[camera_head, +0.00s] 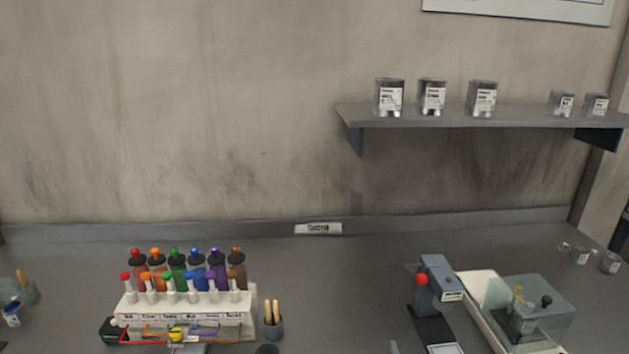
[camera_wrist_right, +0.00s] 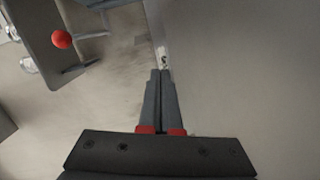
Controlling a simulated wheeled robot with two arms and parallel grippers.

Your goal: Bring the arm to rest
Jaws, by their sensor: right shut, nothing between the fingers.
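My right gripper (camera_wrist_right: 160,73) shows in the right wrist view, its two grey fingers together with nothing between them. Red pads sit at the base of the fingers. The fingertips point toward a blurred grey background, and I cannot tell how far off it is. A red ball (camera_wrist_right: 61,39) on a grey device shows to the left of the fingers, apart from them. In the head view I cannot clearly make out either gripper. My left gripper is not in view.
On the grey bench, a rack (camera_head: 247,305) holds several coloured bottles and droppers. A holder (camera_head: 273,329) stands beside it. A lever device with a red knob (camera_head: 422,280) and a clear-covered box (camera_head: 545,310) stand at right. A shelf (camera_head: 440,121) with cans is above. The mid bench is clear.

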